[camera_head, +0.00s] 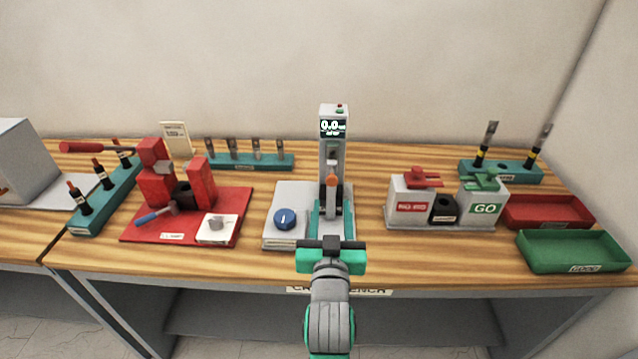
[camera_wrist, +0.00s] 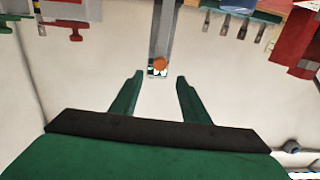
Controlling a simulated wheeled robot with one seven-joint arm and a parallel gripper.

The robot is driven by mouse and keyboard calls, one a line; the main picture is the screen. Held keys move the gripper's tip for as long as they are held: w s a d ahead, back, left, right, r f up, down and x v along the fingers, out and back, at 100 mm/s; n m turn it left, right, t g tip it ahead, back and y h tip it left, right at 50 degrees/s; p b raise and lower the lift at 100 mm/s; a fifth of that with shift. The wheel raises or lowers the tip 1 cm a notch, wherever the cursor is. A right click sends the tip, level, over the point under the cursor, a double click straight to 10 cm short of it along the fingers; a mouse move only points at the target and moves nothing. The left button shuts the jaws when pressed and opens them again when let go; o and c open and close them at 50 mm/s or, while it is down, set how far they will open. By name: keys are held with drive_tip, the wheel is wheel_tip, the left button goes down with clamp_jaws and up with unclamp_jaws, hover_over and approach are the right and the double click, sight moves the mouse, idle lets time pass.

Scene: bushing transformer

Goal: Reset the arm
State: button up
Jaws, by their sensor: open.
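My gripper (camera_head: 331,244) is in front of the grey column tester in the head view. In the wrist view my gripper (camera_wrist: 158,78) shows two green fingers apart with nothing between them. The tester (camera_head: 333,150) has a lit display at its top and an orange-tipped part on its front. In the wrist view the tester's column (camera_wrist: 164,35) appears beyond the fingertips, with an orange round part near its end. I cannot tell how far the fingers are from it. My arm hides part of the bench's front edge.
A red press (camera_head: 175,185) stands left on a red base plate.

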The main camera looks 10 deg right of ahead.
drive_tip(key=shift+w, duration=0.1)
drive_tip(key=s+a+f+n+g+y, duration=0.1)
drive_tip(key=s+a+f, duration=0.4)
drive_tip(key=s+f, duration=0.4)
drive_tip(key=s+a+f+y, duration=0.2)
drive_tip(key=s+a+f, duration=0.45)
drive_tip(key=f, duration=0.45)
drive_tip(key=s+a+f+n+y, duration=0.1)
drive_tip(key=s+a+f, duration=0.1)
drive_tip(key=s, duration=0.9)
drive_tip(key=s+a+f+n+g+y, duration=0.1)
drive_tip(key=s+a+f, duration=0.1)
drive_tip(key=s, duration=1)
drive_tip(key=shift+s+f, duration=0.15)
drive_tip(key=shift+s, duration=0.15)
